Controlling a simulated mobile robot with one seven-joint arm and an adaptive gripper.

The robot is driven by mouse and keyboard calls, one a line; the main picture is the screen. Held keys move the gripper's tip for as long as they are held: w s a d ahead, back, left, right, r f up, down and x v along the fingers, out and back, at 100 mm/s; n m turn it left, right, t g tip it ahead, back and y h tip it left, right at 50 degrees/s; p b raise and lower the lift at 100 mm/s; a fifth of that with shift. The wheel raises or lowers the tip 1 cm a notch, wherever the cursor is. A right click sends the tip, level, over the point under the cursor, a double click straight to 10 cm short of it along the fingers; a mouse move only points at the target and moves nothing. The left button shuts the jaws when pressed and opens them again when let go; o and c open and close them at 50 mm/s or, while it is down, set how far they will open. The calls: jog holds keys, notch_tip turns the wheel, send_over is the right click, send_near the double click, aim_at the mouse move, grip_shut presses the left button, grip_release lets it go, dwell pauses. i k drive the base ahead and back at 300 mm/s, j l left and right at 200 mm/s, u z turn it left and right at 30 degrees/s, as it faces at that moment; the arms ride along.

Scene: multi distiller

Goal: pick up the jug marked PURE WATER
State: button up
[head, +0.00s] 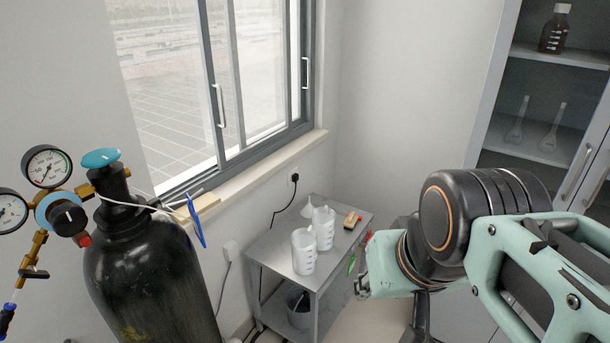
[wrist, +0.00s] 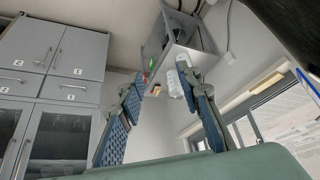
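Two white translucent jugs with handles stand upright on a small grey metal table (head: 266,248) below the window in the head view. The nearer jug (head: 303,254) has dark markings; the farther jug (head: 323,228) stands behind it to the right. I cannot read PURE WATER on either. In the wrist view a white jug (wrist: 175,86) shows beside the right finger, which partly covers the jugs. My gripper (wrist: 161,82) is open and empty, its two blue padded fingers spread apart. In the head view the fingers are mostly hidden by my arm, right of the table and apart from the jugs.
A white funnel (head: 307,206) and a small yellow-brown item (head: 352,219) lie on the table. A grey bucket (head: 298,309) sits on the lower shelf. A black gas cylinder (head: 150,275) stands at left. A glass-front cabinet (head: 549,59) is at right.

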aim_at(323, 219)
jog(key=i+l, duration=0.45)
jog(key=i, duration=0.15)
jog(key=i+l+u, duration=0.1)
jog(key=i+l, duration=0.35)
jog(key=i, duration=0.15)
